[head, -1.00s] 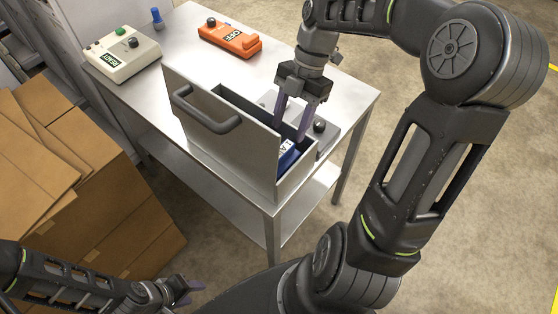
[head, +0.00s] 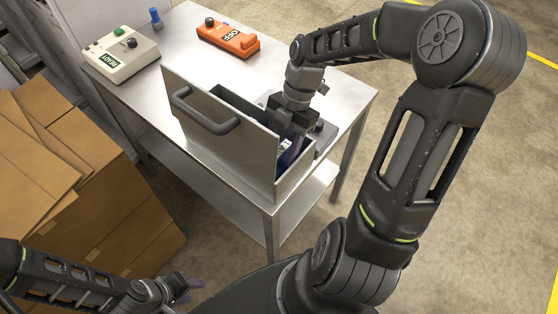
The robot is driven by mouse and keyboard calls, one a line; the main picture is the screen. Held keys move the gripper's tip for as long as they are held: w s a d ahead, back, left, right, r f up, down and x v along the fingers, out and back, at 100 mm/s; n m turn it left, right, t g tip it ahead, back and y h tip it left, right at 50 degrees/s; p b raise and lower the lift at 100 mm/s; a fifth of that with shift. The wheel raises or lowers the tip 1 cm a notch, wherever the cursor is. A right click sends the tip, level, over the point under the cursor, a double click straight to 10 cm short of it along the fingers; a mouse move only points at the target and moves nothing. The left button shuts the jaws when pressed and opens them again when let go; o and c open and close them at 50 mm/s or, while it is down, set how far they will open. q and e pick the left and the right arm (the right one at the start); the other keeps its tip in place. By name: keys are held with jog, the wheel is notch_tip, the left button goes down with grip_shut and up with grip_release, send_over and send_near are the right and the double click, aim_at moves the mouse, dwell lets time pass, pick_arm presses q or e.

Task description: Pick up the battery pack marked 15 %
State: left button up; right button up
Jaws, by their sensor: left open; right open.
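A blue battery pack (head: 284,162) with a white label stands in the right end of an open grey drawer box (head: 221,150) on the metal table. The label is mostly hidden, so I cannot read 15 % on it. My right gripper (head: 291,144) points down into the box with its fingers around or beside the pack; I cannot tell which. Its jaws are open. My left gripper (head: 187,287) is open and empty, low at the bottom of the view, away from the table.
On the metal table (head: 181,36) are a beige device (head: 121,58), an orange device marked OFF (head: 228,40) and a small blue item (head: 156,19). A grey device with a black knob sits behind the box, partly hidden. Cardboard boxes (head: 110,205) are stacked at left.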

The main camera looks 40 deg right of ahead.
dwell(0.6)
grip_shut()
dwell(0.3)
dwell(0.9)
